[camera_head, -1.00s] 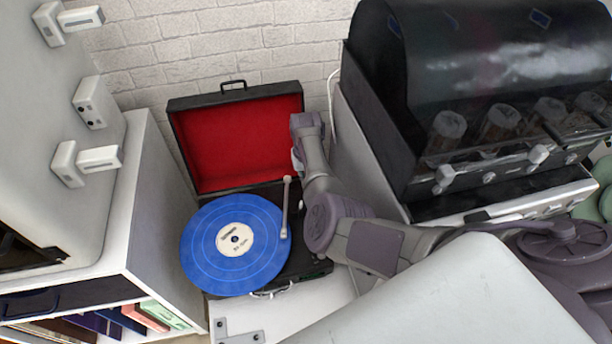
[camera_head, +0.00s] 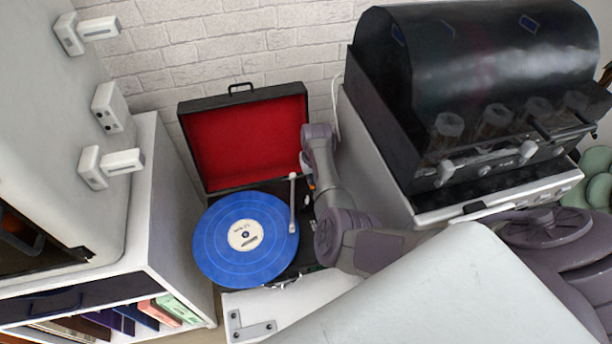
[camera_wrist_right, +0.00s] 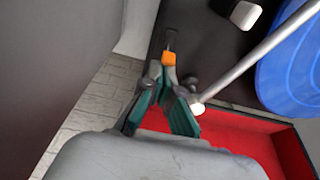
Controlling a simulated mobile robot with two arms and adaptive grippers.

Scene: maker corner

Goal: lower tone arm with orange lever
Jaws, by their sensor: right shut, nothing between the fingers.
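The turntable (camera_head: 285,264) is a black case with its red-lined lid (camera_head: 245,142) open and a blue record (camera_head: 215,237) on it. The thin grey tone arm (camera_head: 293,205) overlaps the record's right edge in the head view; its height above the record is unclear. It also crosses the right wrist view (camera_wrist_right: 245,66). The small orange lever (camera_wrist_right: 169,58) stands on the black deck beside the tone arm. My right gripper (camera_wrist_right: 162,74) is shut and empty, its green fingertips close to the lever; contact is unclear. In the head view my right arm partly hides that area. My left gripper is not in view.
A large black machine with a curved cover (camera_head: 470,60) stands to the right of the turntable. A white cabinet (camera_head: 165,215) stands close on the left. A brick wall (camera_head: 240,40) is behind the lid.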

